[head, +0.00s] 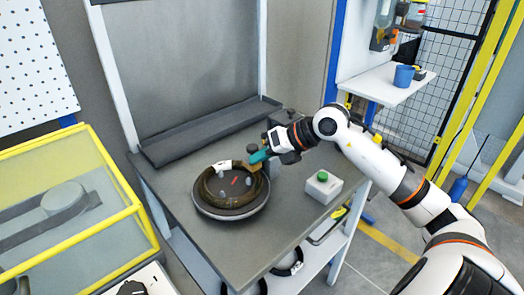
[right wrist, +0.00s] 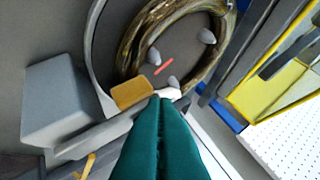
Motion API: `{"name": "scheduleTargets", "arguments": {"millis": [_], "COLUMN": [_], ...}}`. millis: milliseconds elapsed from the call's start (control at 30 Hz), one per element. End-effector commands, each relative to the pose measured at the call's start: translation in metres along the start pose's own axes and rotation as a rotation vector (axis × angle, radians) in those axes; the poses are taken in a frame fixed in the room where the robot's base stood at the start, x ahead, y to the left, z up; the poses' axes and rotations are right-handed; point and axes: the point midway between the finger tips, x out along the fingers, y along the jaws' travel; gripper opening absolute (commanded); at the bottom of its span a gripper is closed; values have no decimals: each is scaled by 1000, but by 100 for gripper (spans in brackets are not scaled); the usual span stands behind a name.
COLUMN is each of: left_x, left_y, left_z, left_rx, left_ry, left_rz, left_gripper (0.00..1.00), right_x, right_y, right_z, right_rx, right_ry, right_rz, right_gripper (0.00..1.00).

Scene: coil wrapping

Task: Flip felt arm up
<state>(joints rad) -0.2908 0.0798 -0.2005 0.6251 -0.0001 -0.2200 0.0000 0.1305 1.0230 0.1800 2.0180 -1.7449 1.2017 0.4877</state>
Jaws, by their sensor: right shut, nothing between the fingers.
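A brown coil (head: 209,190) lies on a round dark turntable (head: 232,214), with several grey pegs inside it. A tan felt block (right wrist: 132,93) sits on a grey arm (right wrist: 85,143) at the coil's edge; the block also shows in the head view (head: 254,167). My right gripper (head: 258,157) has teal fingers pressed together and empty. In the right wrist view its fingertips (right wrist: 160,101) are just beside the felt block, close to the grey arm; I cannot tell if they touch. My left gripper is not in view.
A grey box with a green button (head: 323,186) stands on the table (head: 190,235) right of the turntable. A dark tray (head: 208,133) runs along the back. A yellow-framed case (head: 70,210) is at left. The table front is clear.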

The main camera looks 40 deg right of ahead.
Motion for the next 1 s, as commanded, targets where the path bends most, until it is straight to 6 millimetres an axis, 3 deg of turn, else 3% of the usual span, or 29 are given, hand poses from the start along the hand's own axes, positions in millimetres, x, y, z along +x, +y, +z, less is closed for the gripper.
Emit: {"name": "scheduleTargets", "arguments": {"millis": [367, 1000], "left_x": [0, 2], "left_y": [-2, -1], "left_z": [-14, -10], "left_rx": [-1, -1], "left_ry": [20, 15], "left_rz": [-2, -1], "left_gripper": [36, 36], "right_x": [1, -3], "right_y": [0, -2], "right_z": [1, -3], "right_rx": [1, 139], "right_ry": [0, 1], "right_rz": [-1, -151], "right_gripper": [0, 0]}}
